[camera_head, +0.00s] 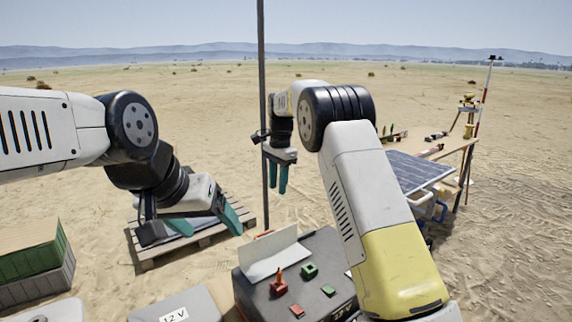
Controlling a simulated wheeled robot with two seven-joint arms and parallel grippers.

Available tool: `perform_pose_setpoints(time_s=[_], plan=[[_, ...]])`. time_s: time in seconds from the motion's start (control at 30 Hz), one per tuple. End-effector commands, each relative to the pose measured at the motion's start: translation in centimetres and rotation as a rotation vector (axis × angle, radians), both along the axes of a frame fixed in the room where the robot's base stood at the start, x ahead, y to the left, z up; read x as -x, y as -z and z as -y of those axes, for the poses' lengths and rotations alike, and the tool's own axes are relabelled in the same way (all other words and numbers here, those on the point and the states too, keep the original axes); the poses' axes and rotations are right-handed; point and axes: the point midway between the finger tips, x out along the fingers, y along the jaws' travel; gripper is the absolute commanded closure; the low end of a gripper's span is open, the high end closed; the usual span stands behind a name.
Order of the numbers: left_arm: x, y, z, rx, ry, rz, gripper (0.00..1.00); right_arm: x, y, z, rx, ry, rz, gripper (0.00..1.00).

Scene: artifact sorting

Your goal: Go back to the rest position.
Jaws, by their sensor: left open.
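My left gripper (211,229) has teal fingers spread apart and points down, with nothing seen between them. It hangs in front of a wooden pallet (208,241), left of the dark case. My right gripper (277,178) is further back, pointing down beside a thin dark pole (264,90). Its two teal fingers look close together, and I cannot tell whether they are shut. No object is seen in it. My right forearm passes over the right part of the dark case.
A dark case (322,252) bears a white folded card (275,256), a red piece (279,284) and green pieces (309,271). Green and grey crates (35,265) stand left. A 12 V box (178,304) is in front. A solar panel (418,169) and table (460,146) stand right.

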Motion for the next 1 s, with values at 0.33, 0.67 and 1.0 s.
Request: perform_pose_setpoints(time_s=[0.33,0.67,1.0], plan=[[0.0,0.0,0.0,0.0,0.0,0.0,0.22,7.1,-9.5,8.1,-0.095,-0.19,0.141,0.67],[0.0,0.0,0.0,0.0,0.0,0.0,0.22,17.0,-14.1,13.5,-0.11,-0.401,0.306,0.67],[0.0,0.0,0.0,0.0,0.0,0.0,0.22,28.4,-14.1,16.8,-0.032,-0.633,0.481,0.67]])
